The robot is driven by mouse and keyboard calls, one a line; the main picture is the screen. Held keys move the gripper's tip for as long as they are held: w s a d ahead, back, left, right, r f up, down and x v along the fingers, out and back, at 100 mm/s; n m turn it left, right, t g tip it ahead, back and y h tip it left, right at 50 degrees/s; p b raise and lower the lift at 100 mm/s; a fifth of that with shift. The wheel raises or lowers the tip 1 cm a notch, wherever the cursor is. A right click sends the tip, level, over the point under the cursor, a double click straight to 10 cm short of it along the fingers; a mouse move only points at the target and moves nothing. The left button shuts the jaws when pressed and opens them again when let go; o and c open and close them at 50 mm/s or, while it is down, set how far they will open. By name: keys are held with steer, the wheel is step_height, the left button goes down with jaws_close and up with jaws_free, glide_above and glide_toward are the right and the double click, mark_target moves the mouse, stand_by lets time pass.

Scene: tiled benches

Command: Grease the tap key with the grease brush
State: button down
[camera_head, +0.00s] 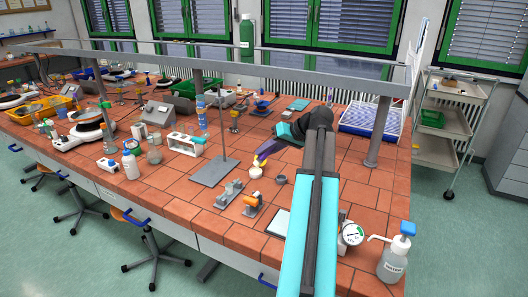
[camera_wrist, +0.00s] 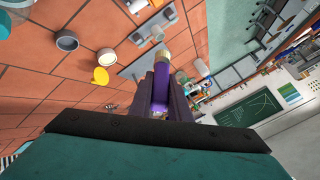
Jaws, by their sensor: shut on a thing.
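My gripper (camera_head: 275,148) is above the bench, reaching left. It is shut on the purple handle of the grease brush (camera_head: 264,157), which also shows between the fingers in the wrist view (camera_wrist: 160,92). The brush points away from the fingers, with its pale tip (camera_wrist: 158,62) in front of them. A small white pot (camera_head: 255,172) stands below the tip; I cannot tell whether they touch. Left of my arm, a small orange part (camera_head: 251,203) rests on a grey holder, and a grey metal piece (camera_head: 229,193) stands beside it. I cannot tell which is the tap key.
A stand with a grey base plate (camera_head: 212,171) and upright rod is left of the pot. A dial gauge (camera_head: 351,234) and a labelled bottle (camera_head: 395,262) stand at the front right. Bare tiles lie between the stand and the front edge. A rail spans overhead.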

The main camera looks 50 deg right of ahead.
steer(key=shift+f, duration=0.15)
steer(key=shift+f+b, duration=1.4)
steer(key=shift+f, duration=0.95)
steer(key=w+a+m+h+b, duration=0.1)
steer(key=w+a+m+h, duration=0.1)
steer(key=w+a, duration=1.9)
steer(key=w+a+r, duration=0.1)
steer(key=w+a, duration=0.2)
steer(key=a, duration=1.1)
steer(key=w+a+r, duration=0.2)
steer(key=w+a, duration=0.2)
steer(key=a, duration=1.1)
steer(key=shift+r+m+b, duration=0.15)
steer(key=shift+m+b, duration=0.25)
steer(key=shift+b, duration=0.05)
